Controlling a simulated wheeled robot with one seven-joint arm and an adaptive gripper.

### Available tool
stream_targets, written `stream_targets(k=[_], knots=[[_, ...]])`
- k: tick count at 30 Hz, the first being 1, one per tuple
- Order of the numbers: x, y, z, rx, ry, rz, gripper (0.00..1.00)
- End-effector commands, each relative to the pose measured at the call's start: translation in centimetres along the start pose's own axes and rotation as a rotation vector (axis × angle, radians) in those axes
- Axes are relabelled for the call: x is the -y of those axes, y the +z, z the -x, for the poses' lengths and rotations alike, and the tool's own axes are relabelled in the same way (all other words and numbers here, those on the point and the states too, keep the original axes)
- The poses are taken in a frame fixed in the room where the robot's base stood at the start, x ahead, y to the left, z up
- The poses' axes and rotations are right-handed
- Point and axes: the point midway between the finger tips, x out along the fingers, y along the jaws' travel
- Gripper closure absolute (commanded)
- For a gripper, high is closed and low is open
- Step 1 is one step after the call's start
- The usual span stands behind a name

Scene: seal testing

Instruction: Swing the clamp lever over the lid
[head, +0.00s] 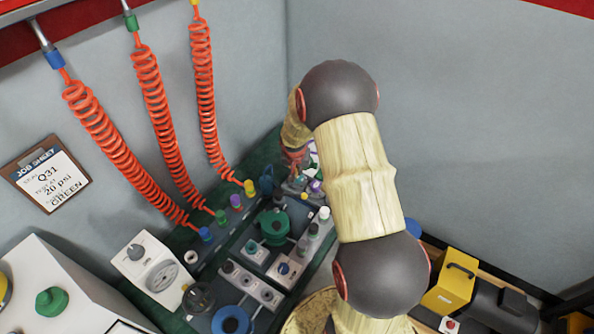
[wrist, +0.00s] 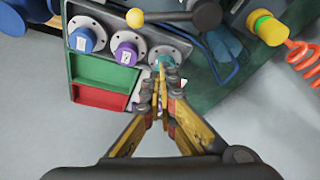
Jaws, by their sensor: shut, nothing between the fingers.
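In the head view my arm hides most of the gripper and the lever. I cannot make out the lid for certain.
Grey flanged fittings with a blue cap (wrist: 87,39) and a purple cap (wrist: 126,51) stand beside the fingers. Green (wrist: 105,73) and red (wrist: 100,107) trays lie to the left. Orange coiled hoses (head: 160,100) hang over the bench. A yellow box (head: 450,288) stands right.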

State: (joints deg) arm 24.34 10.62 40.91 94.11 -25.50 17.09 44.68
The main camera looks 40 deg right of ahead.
Motion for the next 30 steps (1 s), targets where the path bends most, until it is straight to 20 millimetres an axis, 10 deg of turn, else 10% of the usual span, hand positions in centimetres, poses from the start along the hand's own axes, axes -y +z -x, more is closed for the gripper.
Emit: stream_targets(k=[7, 30], knots=[[0.0, 0.1, -4.2, 0.000, 0.000, 0.000, 1.00], [0.0, 3.9, -4.2, -0.001, -0.001, -0.001, 1.00]])
